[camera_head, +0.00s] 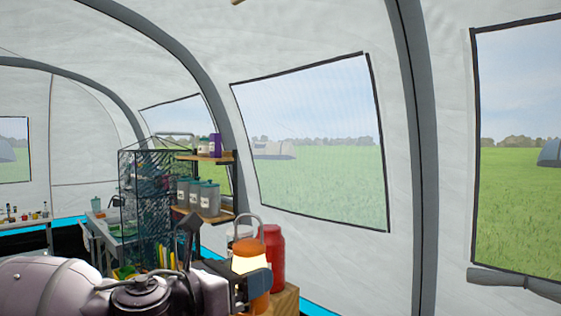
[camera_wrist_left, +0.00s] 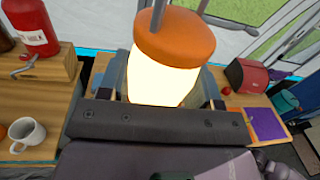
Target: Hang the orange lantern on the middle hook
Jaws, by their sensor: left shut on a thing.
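The orange lantern (camera_head: 248,256) has an orange cap, a glowing pale body and a grey wire handle standing up in a loop. It is at the lower middle of the head view, roughly upright. My left gripper (camera_head: 256,284) is shut on its body. In the left wrist view the lantern (camera_wrist_left: 174,42) fills the top middle, between the fingers of the left gripper (camera_wrist_left: 166,92). No hook can be made out in either view. My right gripper is not in view.
A red canister (camera_head: 272,258) stands on a wooden block just right of the lantern. A wire rack with shelves of grey jars (camera_head: 198,196) stands behind to the left. A white mug (camera_wrist_left: 27,133), a red toaster-like box (camera_wrist_left: 248,76) and a purple book (camera_wrist_left: 265,124) are on the wooden surfaces below.

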